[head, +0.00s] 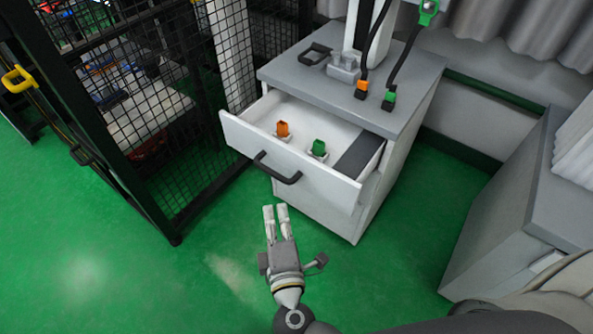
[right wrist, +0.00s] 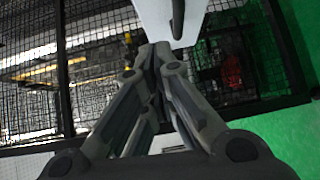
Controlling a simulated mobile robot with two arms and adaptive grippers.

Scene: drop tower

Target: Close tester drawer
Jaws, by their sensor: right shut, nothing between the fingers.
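The tester drawer (head: 320,175) is pulled out of a white cabinet (head: 380,190) with a grey top. It has a black bar handle (head: 277,168) on its front. An orange piece (head: 282,130) and a green piece (head: 319,148) sit inside it, with a dark grey section at the right end. My right gripper (head: 275,208) is shut and empty, in front of the drawer and apart from the handle. In the right wrist view the shut fingers (right wrist: 157,60) point toward the white drawer front (right wrist: 170,15), where part of the dark handle (right wrist: 178,18) shows. My left gripper is not in view.
A black mesh fence (head: 165,120) stands close to the cabinet's left. A tester stand with orange and green plugs (head: 362,90) is on the cabinet top. A grey cabinet (head: 520,210) stands at the right. The green floor (head: 190,280) in front is clear.

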